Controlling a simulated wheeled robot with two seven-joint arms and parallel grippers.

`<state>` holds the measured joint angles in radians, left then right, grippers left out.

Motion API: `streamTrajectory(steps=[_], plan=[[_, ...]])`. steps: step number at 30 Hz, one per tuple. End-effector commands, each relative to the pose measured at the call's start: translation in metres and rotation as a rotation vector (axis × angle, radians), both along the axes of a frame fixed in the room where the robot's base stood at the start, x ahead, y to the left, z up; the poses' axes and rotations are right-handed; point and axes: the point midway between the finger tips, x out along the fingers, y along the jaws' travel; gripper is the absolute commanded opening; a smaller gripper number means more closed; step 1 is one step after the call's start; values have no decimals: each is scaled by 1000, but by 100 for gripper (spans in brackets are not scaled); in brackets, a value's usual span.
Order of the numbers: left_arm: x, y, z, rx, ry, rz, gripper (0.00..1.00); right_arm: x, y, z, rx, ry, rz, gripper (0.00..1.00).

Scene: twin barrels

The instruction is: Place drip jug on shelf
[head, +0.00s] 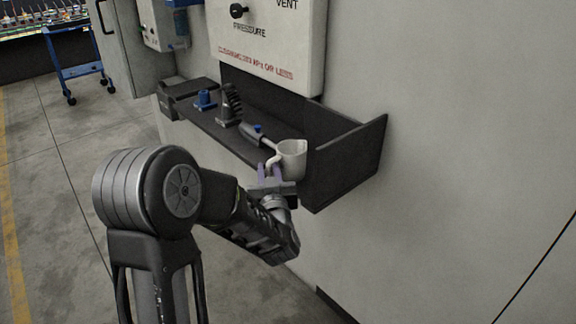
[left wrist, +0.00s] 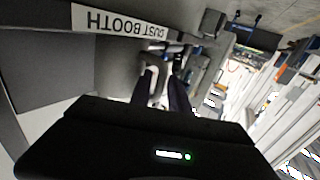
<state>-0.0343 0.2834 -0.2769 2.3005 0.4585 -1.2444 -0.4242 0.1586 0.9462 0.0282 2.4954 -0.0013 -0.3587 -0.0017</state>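The white drip jug (head: 293,158) is upright at the right part of the dark shelf (head: 345,170), near its front edge. I cannot tell whether its base rests on the shelf. Its curved handle points toward my left gripper (head: 269,171), which reaches up from below in front of the shelf. The two purple-grey fingers are at the handle, one on each side. In the left wrist view the fingers (left wrist: 163,88) stand apart with a pale piece between them. I cannot tell whether they press on it. My right gripper is not in view.
A grey tool with a blue button (head: 257,134) lies left of the jug. A black brush (head: 232,103) and a blue fitting (head: 204,99) stand farther left. The shelf's right end panel is close to the jug. A white panel (head: 268,45) hangs above. A blue cart (head: 80,65) stands far left.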

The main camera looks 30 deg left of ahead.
Motion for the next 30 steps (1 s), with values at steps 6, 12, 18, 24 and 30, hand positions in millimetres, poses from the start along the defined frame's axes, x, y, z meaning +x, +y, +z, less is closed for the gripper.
streamTrajectory(steps=[6,12,18,24,30], plan=[[0,0,0,0,0,0,5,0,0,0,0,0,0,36],[0,0,0,0,0,0,0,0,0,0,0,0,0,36],[0,0,0,0,0,0,0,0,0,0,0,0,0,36],[0,0,0,0,0,0,0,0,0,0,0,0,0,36],[0,0,0,0,0,0,0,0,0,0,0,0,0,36]])
